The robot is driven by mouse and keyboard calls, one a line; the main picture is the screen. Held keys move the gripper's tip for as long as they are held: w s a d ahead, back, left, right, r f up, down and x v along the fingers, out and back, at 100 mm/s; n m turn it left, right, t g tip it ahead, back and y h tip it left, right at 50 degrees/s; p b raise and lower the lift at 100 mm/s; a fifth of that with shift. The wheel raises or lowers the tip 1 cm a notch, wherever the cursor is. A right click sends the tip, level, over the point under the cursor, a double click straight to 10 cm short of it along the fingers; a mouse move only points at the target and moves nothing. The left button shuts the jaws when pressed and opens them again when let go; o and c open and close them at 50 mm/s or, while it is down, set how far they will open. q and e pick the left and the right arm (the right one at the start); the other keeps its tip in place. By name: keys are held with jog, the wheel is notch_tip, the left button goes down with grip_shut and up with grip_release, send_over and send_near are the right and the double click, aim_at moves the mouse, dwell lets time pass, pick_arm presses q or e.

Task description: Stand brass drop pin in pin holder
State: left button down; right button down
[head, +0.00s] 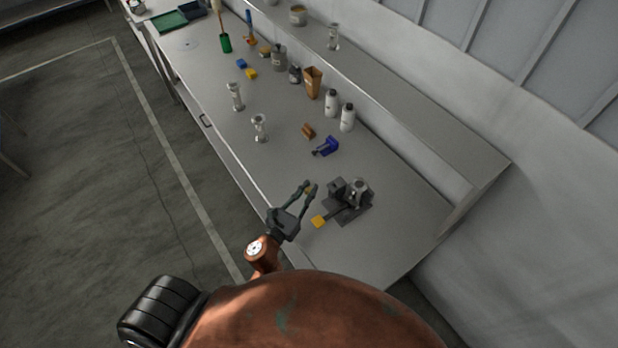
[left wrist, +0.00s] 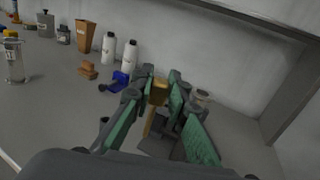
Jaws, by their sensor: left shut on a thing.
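My left gripper (head: 308,187) is shut on the brass drop pin, above the bench's near side in the head view. The brass pin (left wrist: 158,92) shows between the green-padded fingers in the left wrist view, its thicker head up and its thin shank pointing down, slightly tilted. A dark grey fixture (head: 338,187) on a flat base stands just right of the gripper, apart from it. It carries a round metal part (head: 358,187) and a yellow tab (head: 319,221). I cannot tell which part of it is the pin holder. My right gripper is not in view.
A blue clamp-like tool (head: 326,147) and a brown block (head: 308,131) lie beyond the fixture. Two white bottles (head: 347,118) stand near the back ledge (head: 430,115). A metal-and-glass piece (head: 260,128) stands near the front edge. The bench right of the fixture is clear.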

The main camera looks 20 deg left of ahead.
pick_arm(q)
jog(key=w+a+f+b, duration=0.2)
jog(key=w+f, duration=0.1)
jog(key=w+a+f+b, duration=0.2)
jog(key=w+f, duration=0.1)
jog(key=w, duration=0.1)
jog(key=w+a+f+b, duration=0.2)
jog(key=w, duration=0.2)
jog(key=shift+w+f, duration=0.2)
jog(key=shift+f, duration=0.2)
jog(key=f+b, duration=0.2)
jog(key=f, duration=0.1)
jog(key=w+f, duration=0.1)
jog(key=shift+a+f+b, duration=0.2)
jog(key=shift+a+b, duration=0.1)
jog(key=shift+b, duration=0.1)
jog(key=shift+r, duration=0.15)
